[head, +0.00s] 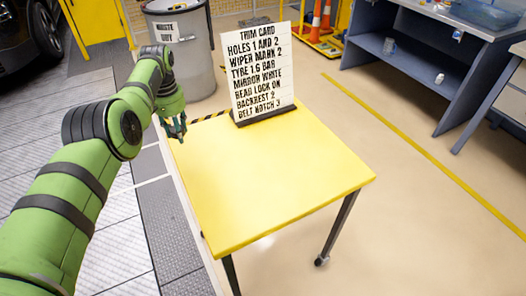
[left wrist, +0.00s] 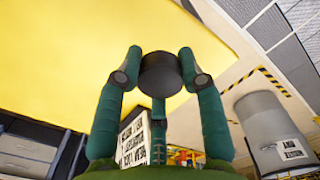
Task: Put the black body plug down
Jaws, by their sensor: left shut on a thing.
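The black body plug (left wrist: 160,75) shows in the left wrist view as a dark round disc. My left gripper (left wrist: 161,78) is shut on it, with a finger on each side. In the head view my left gripper (head: 175,128) hangs at the far left edge of the yellow table (head: 270,180), fingers pointing down. The plug cannot be made out in the head view. In the left wrist view the yellow table top (left wrist: 60,60) lies beyond the plug, and I see no contact between them. My right gripper is in neither view.
A trim card (head: 258,70) stands in a dark base at the table's back edge. The rest of the table top is bare. A grey bin (head: 195,60) stands behind the table. A blue-grey workbench (head: 420,60) is at the right, with open floor between.

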